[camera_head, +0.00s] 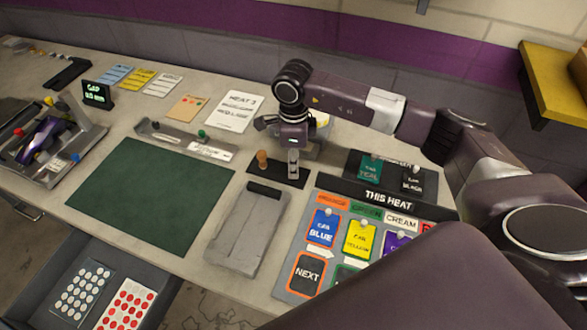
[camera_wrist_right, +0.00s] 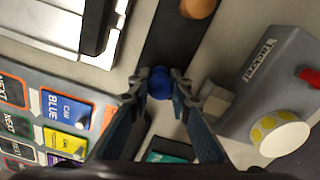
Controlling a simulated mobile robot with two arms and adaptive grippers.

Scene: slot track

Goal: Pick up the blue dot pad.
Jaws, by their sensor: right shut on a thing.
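My right gripper (camera_head: 293,160) points down at the dark strip (camera_head: 265,171) in the middle of the table. In the right wrist view, the right gripper (camera_wrist_right: 160,92) is shut on a round blue piece (camera_wrist_right: 159,80), which looks like the blue dot pad. The piece is over the dark strip; I cannot tell whether it still touches it. The fingers hide it in the head view. A wooden knob (camera_head: 262,158) stands beside it on the same strip and also shows in the wrist view (camera_wrist_right: 198,7). My left gripper is not in view.
A green mat (camera_head: 150,195) lies to the left, and a grey tray (camera_head: 245,232) sits in front of the strip. The THIS HEAT card board (camera_head: 313,270) is at the right. Sheets of white and red dots (camera_head: 127,305) lie lower left. The green mat is clear.

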